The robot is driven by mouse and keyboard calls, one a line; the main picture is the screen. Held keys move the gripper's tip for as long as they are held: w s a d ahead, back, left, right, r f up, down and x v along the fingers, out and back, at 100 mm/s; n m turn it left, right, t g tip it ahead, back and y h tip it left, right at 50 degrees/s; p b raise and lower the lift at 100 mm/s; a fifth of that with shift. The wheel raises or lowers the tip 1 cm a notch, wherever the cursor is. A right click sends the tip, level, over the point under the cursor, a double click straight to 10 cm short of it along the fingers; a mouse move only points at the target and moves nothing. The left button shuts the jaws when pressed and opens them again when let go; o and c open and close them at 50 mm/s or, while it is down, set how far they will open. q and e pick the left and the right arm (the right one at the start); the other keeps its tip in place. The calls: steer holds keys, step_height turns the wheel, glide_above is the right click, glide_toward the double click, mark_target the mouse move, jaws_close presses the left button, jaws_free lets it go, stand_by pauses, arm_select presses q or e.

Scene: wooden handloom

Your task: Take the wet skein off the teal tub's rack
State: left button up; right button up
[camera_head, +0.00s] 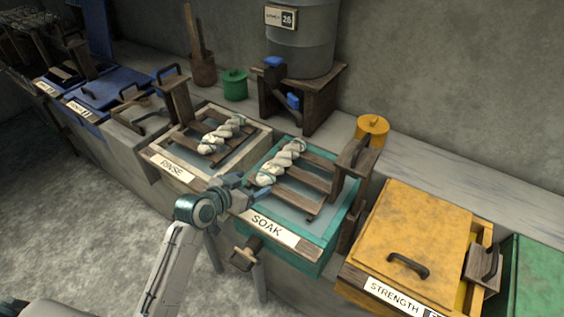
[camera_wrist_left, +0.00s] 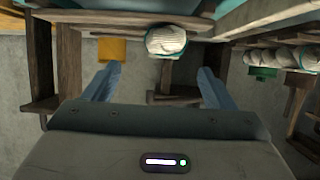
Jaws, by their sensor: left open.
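The teal tub (camera_head: 318,258), labelled SOAK, stands at the centre of the head view with a wooden rack (camera_head: 304,178) across it. A twisted white skein with pale grey-teal parts (camera_head: 281,162) lies on that rack. My left gripper (camera_head: 264,187) is open and empty at the tub's near left side, close to the skein's near end and apart from it. In the left wrist view the skein's rounded end (camera_wrist_left: 166,41) shows beyond and between the two open blue fingers (camera_wrist_left: 158,70). My right gripper is not in view.
A second white skein (camera_head: 222,134) lies on the RINSE tub's rack (camera_head: 188,146), to the left. The yellow STRENGTH box (camera_head: 415,225) is closed at the right. A wooden stand (camera_head: 318,98) with a grey barrel (camera_head: 303,40) stands behind. A yellow canister (camera_head: 371,130) is behind right.

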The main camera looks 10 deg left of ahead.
mark_target(271, 170)
arm_select(q)
steer(key=x, duration=0.2)
steer(key=r+x, duration=0.1)
steer(key=x, duration=0.2)
steer(key=shift+w, duration=0.3)
steer(key=shift+w+d+f+p, duration=0.15)
steer(key=shift+w+f+p, duration=0.2)
steer(key=shift+w, duration=0.1)
steer(key=shift+w+f, duration=0.1)
steer(key=shift+w, duration=0.2)
steer(key=p+x, duration=0.1)
steer(key=x, duration=0.2)
steer(key=shift+w+f, duration=0.1)
steer(key=shift+f, duration=0.1)
steer(key=shift+w+d+f, duration=0.1)
steer(key=shift+w+f, duration=0.15)
steer(key=shift+w, duration=0.2)
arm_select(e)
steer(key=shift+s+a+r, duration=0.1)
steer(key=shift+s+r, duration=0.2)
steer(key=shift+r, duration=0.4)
arm_select(q)
steer(key=shift+c, duration=1.1)
steer(key=c, duration=0.9)
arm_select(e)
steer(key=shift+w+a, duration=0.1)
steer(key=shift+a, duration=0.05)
